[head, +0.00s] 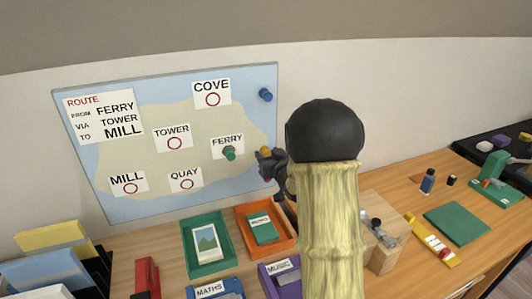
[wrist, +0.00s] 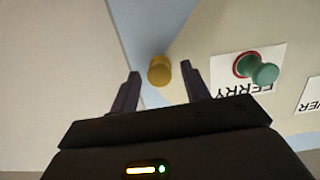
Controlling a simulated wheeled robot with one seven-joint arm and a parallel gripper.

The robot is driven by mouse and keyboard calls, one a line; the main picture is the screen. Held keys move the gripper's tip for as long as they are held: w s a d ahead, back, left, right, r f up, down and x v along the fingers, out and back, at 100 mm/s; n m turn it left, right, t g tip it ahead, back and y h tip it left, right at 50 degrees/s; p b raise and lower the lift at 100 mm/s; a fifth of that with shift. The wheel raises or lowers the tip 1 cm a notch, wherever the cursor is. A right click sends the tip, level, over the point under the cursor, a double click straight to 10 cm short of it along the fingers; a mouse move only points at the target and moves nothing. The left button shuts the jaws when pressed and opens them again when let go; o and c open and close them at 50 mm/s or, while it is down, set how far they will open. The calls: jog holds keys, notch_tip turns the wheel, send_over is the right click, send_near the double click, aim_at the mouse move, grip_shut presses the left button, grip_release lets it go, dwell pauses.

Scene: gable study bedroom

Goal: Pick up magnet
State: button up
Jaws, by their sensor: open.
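A yellow magnet (head: 265,151) is on the right part of the map board, close to my gripper (head: 268,163). In the wrist view the yellow magnet (wrist: 159,72) appears between the two open fingertips of my gripper (wrist: 160,68), with a gap on each side. How far it is in depth from the fingers I cannot tell. A green magnet (head: 229,153) sits on the FERRY label and also shows in the wrist view (wrist: 262,71), right of the fingers. A blue magnet (head: 265,95) is at the board's upper right. My gripper holds nothing.
The map board (head: 140,92) leans against the wall behind the desk. Below it are a green tray (head: 190,262), an orange tray (head: 286,240) and a purple box (head: 268,285). A wooden block (head: 388,255) and a green mat (head: 457,224) are to the right.

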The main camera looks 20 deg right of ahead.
jog(key=shift+c, duration=0.5)
jog(key=c, duration=0.8)
jog(key=shift+o, duration=0.2)
jog(key=shift+s+r, duration=0.25)
jog(key=shift+r, duration=0.2)
notch_tip(320, 180, up, 7)
jog(key=shift+f+p, duration=0.15)
jog(key=shift+p, duration=0.2)
jog(key=s+b, duration=0.3)
jog(key=s, duration=1.6)
jog(key=shift+s+f, duration=0.3)
